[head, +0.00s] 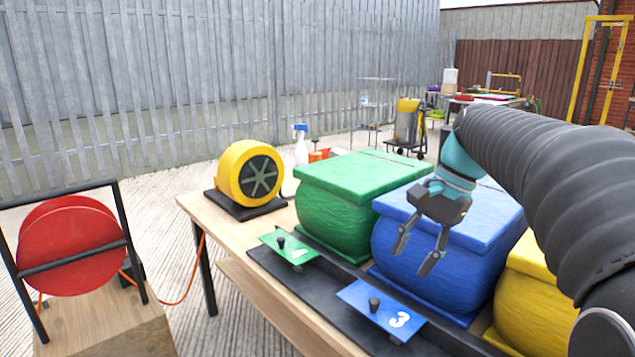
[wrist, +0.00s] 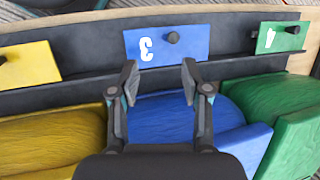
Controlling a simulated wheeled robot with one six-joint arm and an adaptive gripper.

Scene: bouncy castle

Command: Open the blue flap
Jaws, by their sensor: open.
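The blue flap (head: 381,309) is a flat blue plate with a white 3 and a dark knob (head: 374,304). It lies tilted along the black rail in front of the blue inflatable block (head: 440,262). In the wrist view the blue flap (wrist: 166,45) is beyond the fingertips, with its knob (wrist: 173,38) right of the 3. My gripper (head: 414,262) is open and empty, in front of the blue block and above and behind the flap. In the wrist view my gripper (wrist: 159,80) shows both fingers apart, not touching the flap.
A green flap (head: 288,247) and green block (head: 335,222) stand to the left. A yellow block (head: 530,300) is to the right, with a yellow flap (wrist: 28,64) in the wrist view. A yellow blower (head: 249,174) and red reel (head: 68,247) are farther left.

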